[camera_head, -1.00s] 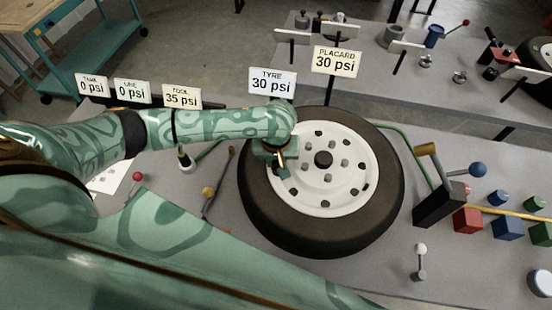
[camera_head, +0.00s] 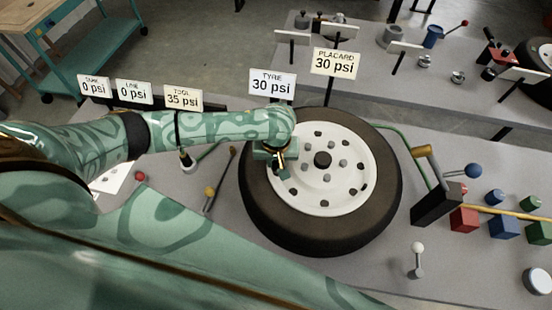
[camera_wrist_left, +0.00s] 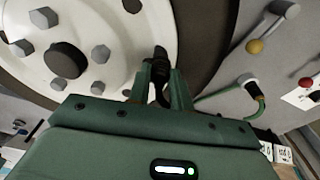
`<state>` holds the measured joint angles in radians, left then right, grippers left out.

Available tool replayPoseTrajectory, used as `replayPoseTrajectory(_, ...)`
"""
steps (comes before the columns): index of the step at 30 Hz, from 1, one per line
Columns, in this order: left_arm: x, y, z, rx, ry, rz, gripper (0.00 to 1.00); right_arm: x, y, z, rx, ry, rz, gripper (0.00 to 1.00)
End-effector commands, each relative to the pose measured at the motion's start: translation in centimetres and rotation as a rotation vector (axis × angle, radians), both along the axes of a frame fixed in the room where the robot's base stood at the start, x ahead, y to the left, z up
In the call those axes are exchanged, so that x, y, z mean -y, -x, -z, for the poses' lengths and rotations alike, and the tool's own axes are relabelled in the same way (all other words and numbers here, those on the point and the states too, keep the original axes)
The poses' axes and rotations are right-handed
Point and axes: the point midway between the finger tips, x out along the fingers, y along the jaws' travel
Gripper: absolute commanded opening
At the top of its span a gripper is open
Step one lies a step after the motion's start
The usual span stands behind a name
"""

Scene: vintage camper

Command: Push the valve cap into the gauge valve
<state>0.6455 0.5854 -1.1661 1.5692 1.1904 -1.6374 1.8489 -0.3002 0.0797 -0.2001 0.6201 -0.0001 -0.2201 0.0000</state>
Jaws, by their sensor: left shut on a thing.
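My left gripper (camera_head: 281,166) is over the left part of the white wheel rim (camera_head: 325,198), inside the black tyre (camera_head: 262,213). In the left wrist view its two green fingers (camera_wrist_left: 163,86) are shut on a small dark piece (camera_wrist_left: 160,56), which looks like the valve cap. Its tip sticks out past the fingers, close to the rim's edge. The fingers hide the rest of it. I cannot make out the gauge valve, or whether the cap touches it. My right gripper is not in view.
The wheel lies flat on the grey bench. A green hose (camera_head: 398,140) runs behind it to a dark block (camera_head: 437,205). Red (camera_head: 466,220), blue (camera_head: 506,228) and green blocks stand at right. Signs stand behind, including a tyre sign (camera_head: 272,82). A small lever (camera_head: 417,260) stands in front.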

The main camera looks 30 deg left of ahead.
Motion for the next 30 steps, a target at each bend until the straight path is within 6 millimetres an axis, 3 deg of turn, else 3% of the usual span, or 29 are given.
replayPoseTrajectory(26,0.0,0.0,1.2,0.000,0.000,-0.001,0.00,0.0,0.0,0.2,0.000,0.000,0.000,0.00)
replayPoseTrajectory(27,0.0,0.0,1.2,0.000,0.000,-0.001,0.26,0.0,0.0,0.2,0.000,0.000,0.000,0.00)
replayPoseTrajectory(29,0.0,0.0,1.2,0.000,0.000,-0.001,0.43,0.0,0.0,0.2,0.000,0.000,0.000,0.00)
replayPoseTrajectory(30,0.0,0.0,1.2,0.000,0.000,-0.001,0.46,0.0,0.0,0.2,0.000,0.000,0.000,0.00)
